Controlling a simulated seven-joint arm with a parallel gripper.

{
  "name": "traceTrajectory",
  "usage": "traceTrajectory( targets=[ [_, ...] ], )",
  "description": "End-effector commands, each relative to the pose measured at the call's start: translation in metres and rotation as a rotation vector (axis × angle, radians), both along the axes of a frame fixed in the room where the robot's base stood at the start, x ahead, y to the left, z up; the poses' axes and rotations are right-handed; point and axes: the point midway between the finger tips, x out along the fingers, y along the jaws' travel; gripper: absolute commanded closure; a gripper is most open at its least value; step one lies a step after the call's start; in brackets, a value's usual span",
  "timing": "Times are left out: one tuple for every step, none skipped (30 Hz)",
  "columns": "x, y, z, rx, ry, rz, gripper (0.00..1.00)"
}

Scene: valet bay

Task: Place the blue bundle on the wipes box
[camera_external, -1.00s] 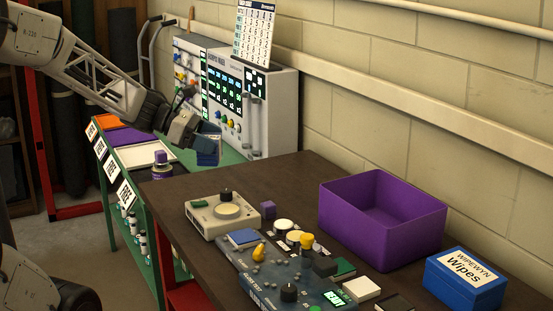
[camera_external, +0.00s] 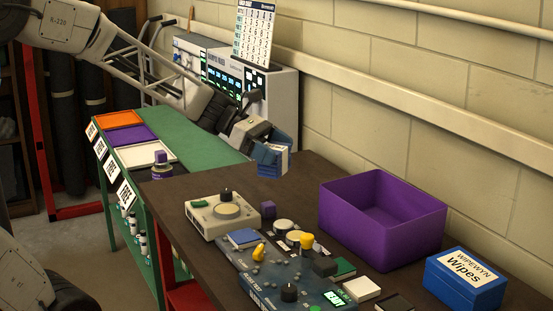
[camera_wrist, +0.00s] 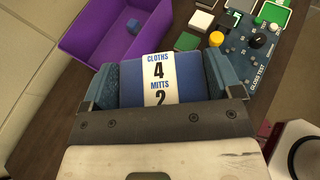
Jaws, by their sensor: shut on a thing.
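The blue bundle (camera_external: 270,157) has a white paper band, which reads "CLOTHS 4 MITTS 2" in the wrist view (camera_wrist: 187,82). My gripper (camera_external: 266,146) is shut on it, with one finger on each side of the bundle in the wrist view (camera_wrist: 164,85). It holds the bundle in the air near the far end of the dark table. The wipes box (camera_external: 464,292) is blue with a white "WIPEWYN Wipes" label on top. It stands at the near right of the table, well to the right of my gripper, and I cannot make it out in the wrist view.
A purple bin (camera_external: 383,238) stands between my gripper and the wipes box; a small blue block (camera_wrist: 133,26) shows inside it. A gloss-test panel (camera_external: 270,283) and a cream dial device (camera_external: 220,224) fill the table's front. The block wall (camera_external: 430,130) runs along the back.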

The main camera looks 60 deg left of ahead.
Motion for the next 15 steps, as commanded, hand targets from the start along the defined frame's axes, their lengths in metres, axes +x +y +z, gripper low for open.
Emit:
traceTrajectory(
  targets=[
    [0.005, -0.010, 0.000, -0.001, 0.001, -0.021, 0.46],
    [0.007, -0.015, 0.000, -0.001, 0.001, -0.033, 0.46],
    [0.010, -0.022, 0.000, -0.001, 0.000, -0.048, 0.46],
    [0.012, -0.026, -0.001, -0.001, 0.000, -0.059, 0.46],
    [0.014, -0.032, -0.001, -0.001, 0.001, -0.071, 0.46],
    [0.017, -0.039, -0.001, -0.001, 0.002, -0.087, 0.46],
    [0.019, -0.044, -0.001, -0.001, 0.002, -0.097, 0.46],
    [0.021, -0.049, -0.001, -0.002, 0.003, -0.109, 0.46],
    [0.024, -0.056, -0.001, -0.002, 0.003, -0.124, 0.46],
    [0.026, -0.061, -0.001, -0.001, 0.002, -0.136, 0.46],
    [0.028, -0.067, -0.001, -0.001, 0.001, -0.148, 0.46],
    [0.030, -0.074, -0.001, -0.001, 0.002, -0.162, 0.46],
    [0.032, -0.079, -0.002, -0.002, 0.002, -0.173, 0.46],
    [0.034, -0.085, -0.002, -0.002, 0.002, -0.185, 0.46],
    [0.036, -0.092, -0.002, -0.003, 0.003, -0.199, 0.46]
  ],
)
